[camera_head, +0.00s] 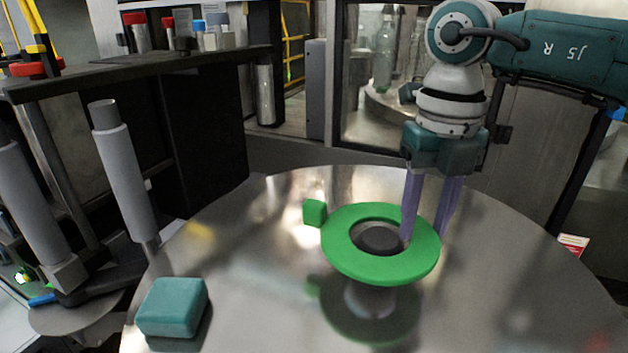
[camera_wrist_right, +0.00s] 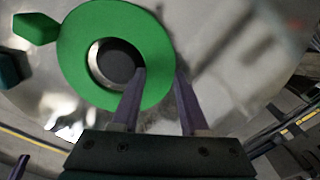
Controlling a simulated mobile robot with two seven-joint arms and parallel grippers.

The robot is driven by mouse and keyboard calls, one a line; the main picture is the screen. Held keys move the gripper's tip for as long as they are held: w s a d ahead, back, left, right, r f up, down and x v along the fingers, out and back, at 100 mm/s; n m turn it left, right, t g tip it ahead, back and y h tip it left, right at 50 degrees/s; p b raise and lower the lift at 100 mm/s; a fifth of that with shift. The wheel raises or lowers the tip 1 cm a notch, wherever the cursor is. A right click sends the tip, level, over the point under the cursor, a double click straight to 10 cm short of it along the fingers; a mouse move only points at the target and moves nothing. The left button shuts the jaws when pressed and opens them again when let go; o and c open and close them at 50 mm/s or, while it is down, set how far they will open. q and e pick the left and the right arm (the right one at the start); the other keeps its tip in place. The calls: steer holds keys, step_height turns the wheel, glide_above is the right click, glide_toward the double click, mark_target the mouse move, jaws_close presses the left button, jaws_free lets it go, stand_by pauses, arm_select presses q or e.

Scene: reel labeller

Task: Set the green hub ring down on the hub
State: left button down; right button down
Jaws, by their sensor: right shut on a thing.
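The green hub ring (camera_head: 341,257) is a flat ring with a small green block-like tab (camera_head: 314,212) at its left edge. My right gripper (camera_head: 427,238) is shut on its right rim, one finger inside the hole and one outside. The ring is held above the metal table, with its reflection below. The hub (camera_head: 378,238) has a dark round top that shows through the hole, off-centre. I cannot tell whether the ring is around the hub or just above it. The ring (camera_wrist_right: 80,75) and hub (camera_wrist_right: 118,62) also show in the right wrist view.
A teal block (camera_head: 172,307) sits on the round metal table (camera_head: 520,270) at the front left. Grey rollers (camera_head: 125,170) and a dark shelf (camera_head: 150,72) stand to the left. The table's right side is clear.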

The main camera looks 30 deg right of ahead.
steer(key=shift+s+r, duration=0.15)
steer(key=shift+r, duration=0.1)
steer(key=shift+c, duration=1.7)
jaws_free()
step_height(320, 180, up, 10)
steer(key=b, duration=0.2)
